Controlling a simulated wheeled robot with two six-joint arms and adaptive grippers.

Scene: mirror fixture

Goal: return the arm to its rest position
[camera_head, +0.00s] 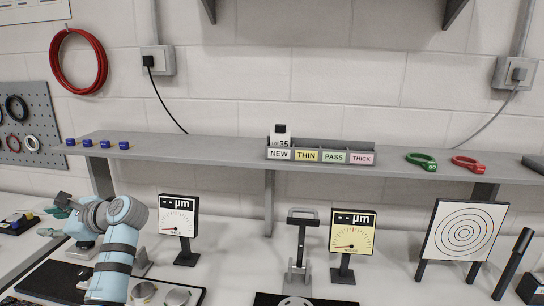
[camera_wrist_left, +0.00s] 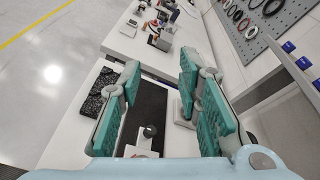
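My left arm comes up from the bottom left of the head view and bends over to the left. My left gripper (camera_head: 62,218), with teal finger pads, is above the left end of the bench. In the wrist view my left gripper (camera_wrist_left: 158,85) has its two fingers wide apart with nothing between them. A dark mat (camera_wrist_left: 148,105) with a small round-topped thing (camera_wrist_left: 150,131) lies below the fingers. My right gripper is in neither view.
A shelf (camera_head: 210,148) runs behind the bench with a labelled box (camera_head: 320,158) on it. Two gauges (camera_head: 178,217) (camera_head: 352,233), a small stand (camera_head: 300,245) and a target board (camera_head: 463,232) stand on the bench. A pegboard (camera_wrist_left: 262,40) with rings is beyond.

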